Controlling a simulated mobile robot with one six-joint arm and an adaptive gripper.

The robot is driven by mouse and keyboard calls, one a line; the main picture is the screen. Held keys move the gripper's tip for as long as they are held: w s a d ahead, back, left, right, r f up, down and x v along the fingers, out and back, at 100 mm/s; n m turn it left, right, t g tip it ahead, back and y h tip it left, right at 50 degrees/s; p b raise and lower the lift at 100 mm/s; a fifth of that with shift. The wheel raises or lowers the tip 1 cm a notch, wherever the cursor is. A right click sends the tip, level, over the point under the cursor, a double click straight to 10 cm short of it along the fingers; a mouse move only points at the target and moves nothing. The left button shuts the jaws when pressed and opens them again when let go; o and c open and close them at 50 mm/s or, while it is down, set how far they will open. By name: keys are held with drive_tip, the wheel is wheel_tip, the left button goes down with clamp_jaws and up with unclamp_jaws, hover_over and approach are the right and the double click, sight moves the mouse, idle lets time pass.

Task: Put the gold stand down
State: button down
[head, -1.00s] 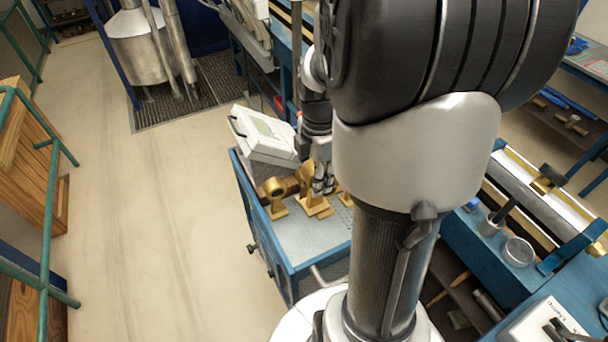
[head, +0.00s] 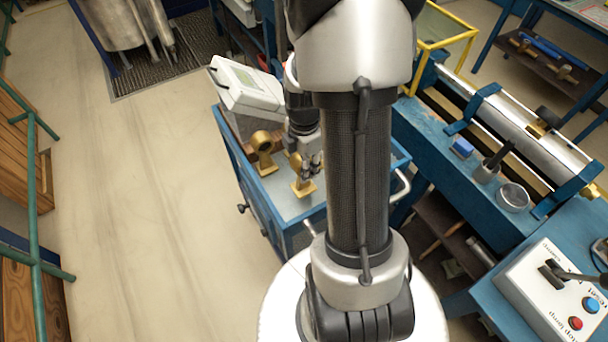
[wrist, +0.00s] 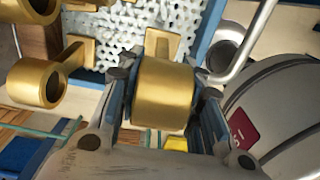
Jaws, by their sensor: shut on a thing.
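My gripper (wrist: 163,100) is shut on a gold stand (wrist: 165,88), with its fingers on both sides of the round gold body. The stand's flat foot (wrist: 161,44) points toward the top of the wrist view, over the pale speckled cart top. In the head view the held gold stand (head: 302,188) is over the blue cart's top (head: 290,206), near its front. I cannot tell whether its foot touches the surface. My gripper (head: 311,166) partly hides it there.
Another gold stand (head: 264,147) with a round opening stands behind and left on the cart; it also shows in the wrist view (wrist: 36,80). A white meter box (head: 247,90) is at the cart's back. A cart handle (head: 401,187) is at right. A bench with a metal cylinder (head: 520,125) lies further right.

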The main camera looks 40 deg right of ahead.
wheel_tip(320, 180, down, 4)
drive_tip(key=shift+f+b, duration=0.1)
drive_tip(key=shift+b, duration=0.55)
drive_tip(key=c, duration=1.1)
unclamp_jaws()
drive_tip(key=shift+f, duration=0.1)
